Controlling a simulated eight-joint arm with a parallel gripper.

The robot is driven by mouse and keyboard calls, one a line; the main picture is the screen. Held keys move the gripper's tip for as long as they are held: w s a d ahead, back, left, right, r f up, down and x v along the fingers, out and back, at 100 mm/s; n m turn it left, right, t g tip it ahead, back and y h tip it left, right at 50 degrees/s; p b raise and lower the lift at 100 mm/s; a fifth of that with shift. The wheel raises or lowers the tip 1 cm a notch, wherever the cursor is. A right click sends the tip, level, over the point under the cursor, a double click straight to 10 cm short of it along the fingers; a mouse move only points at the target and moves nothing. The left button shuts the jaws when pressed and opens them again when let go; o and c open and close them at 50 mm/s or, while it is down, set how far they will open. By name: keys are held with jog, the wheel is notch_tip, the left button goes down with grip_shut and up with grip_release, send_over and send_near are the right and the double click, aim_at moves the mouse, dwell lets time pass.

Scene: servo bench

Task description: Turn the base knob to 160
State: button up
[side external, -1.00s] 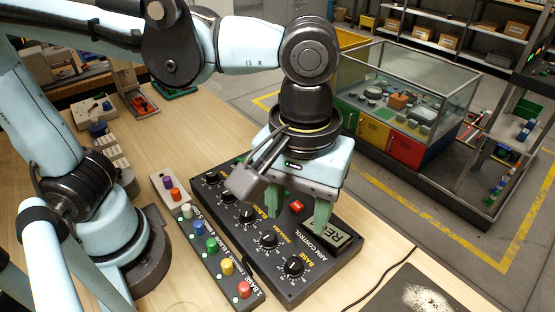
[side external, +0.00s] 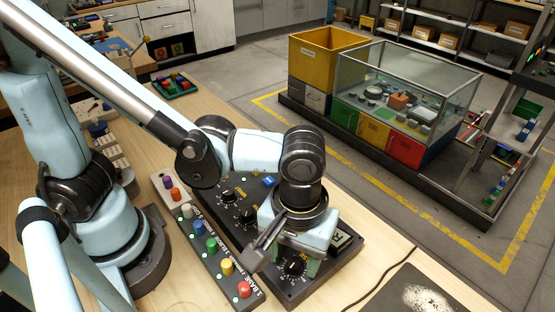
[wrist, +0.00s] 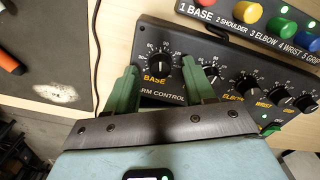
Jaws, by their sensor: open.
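The black control box (side external: 330,268) lies on the wooden bench with a row of round black knobs. The base knob (side external: 293,266) is nearest the box's front end. It also shows in the wrist view (wrist: 160,64), with a white dial scale and the label BASE. My gripper (side external: 291,258) is low over this end of the box, pointing down. In the wrist view my gripper (wrist: 160,66) is open, with one green fingertip on each side of the base knob. I cannot tell whether either finger touches it. The pointer's exact reading is too small to tell.
A strip with coloured buttons (side external: 217,262) lies along the box's left side. The other knobs (wrist: 245,84) sit in line beside the base knob. A dark mat (side external: 425,292) and a cable (side external: 385,278) lie to the right. A glass-topped case (side external: 400,95) stands behind the bench.

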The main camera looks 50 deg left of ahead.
jog(key=shift+f, duration=0.45)
jog(key=shift+c, duration=0.5)
grip_shut()
